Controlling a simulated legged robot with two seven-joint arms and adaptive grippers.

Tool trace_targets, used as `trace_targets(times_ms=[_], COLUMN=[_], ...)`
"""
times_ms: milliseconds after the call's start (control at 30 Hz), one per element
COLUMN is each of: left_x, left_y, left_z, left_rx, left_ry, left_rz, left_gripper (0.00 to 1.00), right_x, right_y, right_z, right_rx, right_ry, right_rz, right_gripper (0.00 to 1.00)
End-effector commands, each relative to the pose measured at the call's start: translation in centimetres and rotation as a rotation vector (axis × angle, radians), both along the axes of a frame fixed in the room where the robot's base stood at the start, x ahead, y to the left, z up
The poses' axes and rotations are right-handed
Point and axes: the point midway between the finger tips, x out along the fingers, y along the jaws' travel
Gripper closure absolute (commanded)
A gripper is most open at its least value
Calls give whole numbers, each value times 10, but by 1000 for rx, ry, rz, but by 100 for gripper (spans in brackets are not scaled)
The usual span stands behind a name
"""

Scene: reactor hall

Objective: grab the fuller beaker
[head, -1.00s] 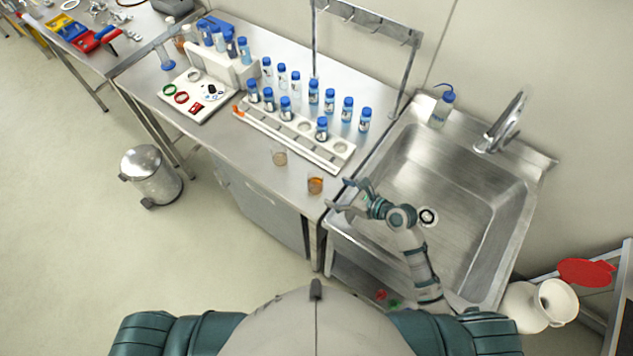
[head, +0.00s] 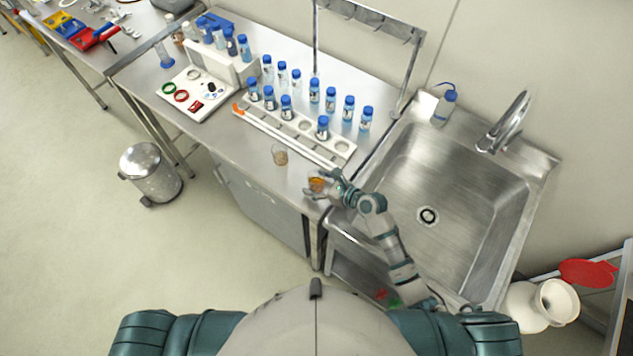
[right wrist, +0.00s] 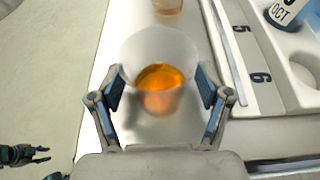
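A clear beaker with orange liquid (head: 317,184) stands near the front right corner of the steel bench; it also shows in the right wrist view (right wrist: 160,85). A second clear beaker (head: 280,156) stands behind and left of it, with pale brownish contents low down; its edge shows at the top of the right wrist view (right wrist: 168,7). My right gripper (head: 325,188) is open, its fingers on either side of the orange beaker; whether they touch it is unclear. My left gripper (right wrist: 45,154) shows small at the lower left of the right wrist view, fingers apart, and is outside the head view.
A white rack (head: 295,137) with blue-capped vials stands just behind the beakers. A steel sink (head: 455,205) with a wash bottle (head: 444,106) lies to the right. A white panel with coloured rings (head: 194,104) is at left. The bench's front edge is close to the beakers.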

Motion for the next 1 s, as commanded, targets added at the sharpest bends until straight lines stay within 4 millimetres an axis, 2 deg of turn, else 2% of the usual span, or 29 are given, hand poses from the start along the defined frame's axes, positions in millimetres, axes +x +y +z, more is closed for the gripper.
trace_targets(times_ms=[33, 200, 667, 1000], left_x=[2, 6, 7, 6], left_y=[0, 0, 0, 1], left_z=[0, 0, 1, 5], left_rx=[0, -1, 0, 0], left_ry=[-3, -9, -10, -9], left_rz=[0, 0, 0, 0], left_gripper=[69, 69, 69, 69], right_x=[0, 0, 0, 0], right_y=[0, 0, 0, 0], right_z=[0, 0, 4, 27], right_rx=[0, 0, 1, 2], right_ry=[0, 0, -1, -3], right_rz=[0, 0, 0, 0], right_gripper=[44, 84, 84, 84])
